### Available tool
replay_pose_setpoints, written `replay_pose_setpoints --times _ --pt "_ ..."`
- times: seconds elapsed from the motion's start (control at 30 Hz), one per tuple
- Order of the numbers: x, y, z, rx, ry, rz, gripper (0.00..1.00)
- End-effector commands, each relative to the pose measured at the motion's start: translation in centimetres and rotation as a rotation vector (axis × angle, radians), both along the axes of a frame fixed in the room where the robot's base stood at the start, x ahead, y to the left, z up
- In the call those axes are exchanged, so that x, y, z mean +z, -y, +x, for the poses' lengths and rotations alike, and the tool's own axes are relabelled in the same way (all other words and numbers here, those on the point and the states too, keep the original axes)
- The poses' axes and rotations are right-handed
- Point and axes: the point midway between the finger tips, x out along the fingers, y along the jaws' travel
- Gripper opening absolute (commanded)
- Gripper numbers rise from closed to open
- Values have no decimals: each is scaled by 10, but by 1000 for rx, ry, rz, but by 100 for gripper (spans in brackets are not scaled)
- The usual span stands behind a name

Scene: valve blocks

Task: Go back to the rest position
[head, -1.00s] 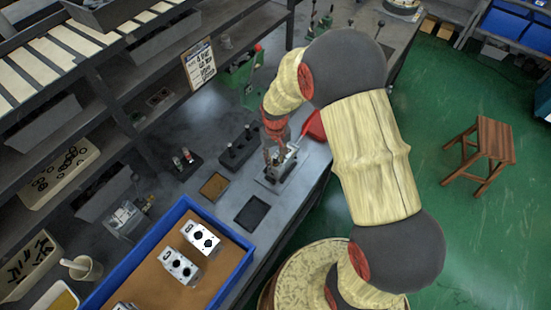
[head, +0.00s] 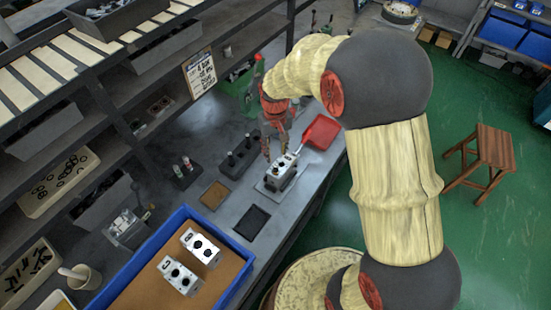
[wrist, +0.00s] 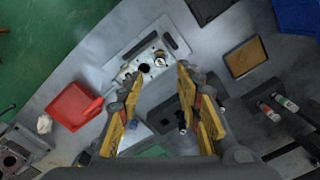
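My gripper (head: 275,153) hangs above and a little left of a silver valve block (head: 284,167) on a grey plate on the bench. In the wrist view, my gripper (wrist: 160,92) has its two yellow fingers spread wide with nothing held between them. The valve block (wrist: 145,66) shows beyond the fingertips in that view, apart from them, with dark round holes in its top. My arm arches over the right side of the head view.
A red tray (head: 321,132) lies behind the block. A black holder with pegs (head: 240,155) and a brown pad (head: 214,195) are to the left. A blue-rimmed tray (head: 237,290) holds two more blocks. Shelving stands at left; a wooden stool (head: 482,158) stands on open floor.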

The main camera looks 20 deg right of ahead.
Motion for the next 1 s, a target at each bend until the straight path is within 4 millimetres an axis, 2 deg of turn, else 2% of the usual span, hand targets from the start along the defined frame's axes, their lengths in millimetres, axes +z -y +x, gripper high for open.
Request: replay_pose_setpoints --times 0.2,0.77,0.87,0.93,1.0 --pt "15 0 0 0 0 0 35" --pt "16 0 0 -2 -2 0 35" --pt "11 0 -10 -5 -24 -1 35" --pt "6 0 -26 -7 -52 -1 35" --pt "13 0 -42 -9 -62 -1 35"
